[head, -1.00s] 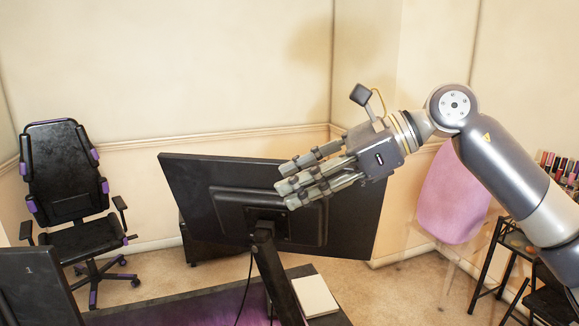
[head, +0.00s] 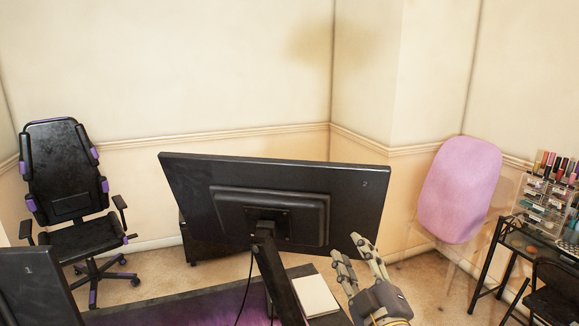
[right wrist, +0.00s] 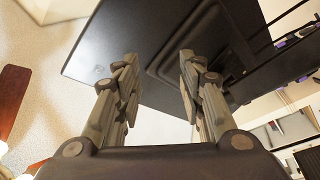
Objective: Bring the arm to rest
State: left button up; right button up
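My right gripper (head: 350,247) is low in the head view, at the lower right of the large dark monitor (head: 180,195) marked 2. Its fingers point up. In the right wrist view the gripper (right wrist: 158,58) has its fingers spread, with nothing between them. The back of a dark monitor (right wrist: 120,45) shows beyond the fingers, and I see no contact. Most of my right arm is outside the head view. My left gripper is not in view.
A second monitor (head: 35,285) marked 1 stands at the lower left. A white book-like object (head: 316,296) lies on the dark desk (head: 160,312). A black and purple chair (head: 70,190) is at left. A pink chair back (head: 460,190) and a small table with cosmetics (head: 515,240) are at right.

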jog(key=s+d+f+m+g+h, duration=0.1)
jog(key=s+d+f+m+g, duration=0.2)
jog(key=f, duration=0.4)
jog(key=s+d+f+m+g+h, duration=0.1)
jog(key=s+f+m+g+h, duration=0.15)
jog(key=s+f, duration=0.45)
jog(key=s+d+f+m+g+h, duration=0.1)
jog(key=s+d+f+m+g, duration=0.15)
jog(key=f, duration=0.55)
jog(key=s+d+f+m+g, duration=0.1)
jog(key=s+f+g, duration=0.4)
jog(key=s, duration=0.5)
jog(key=s+f+m+g, duration=0.1)
jog(key=s+f+g, duration=0.2)
jog(key=s+f, duration=0.5)
jog(key=s+f+g+b, duration=0.1)
jog(key=s+f, duration=0.1)
jog(key=f, duration=1.1)
jog(key=s+f+g, duration=0.1)
jog(key=s+f, duration=0.1)
jog(key=f, duration=1.1)
jog(key=s+d+f+b, duration=0.1)
jog(key=s+d+f, duration=0.2)
jog(key=s+f, duration=1.2)
jog(key=shift+s+d+f+g+y, duration=0.15)
jog(key=shift+s+f+g+y, duration=0.2)
jog(key=shift+s, duration=0.35)
jog(key=shift+r, duration=0.1)
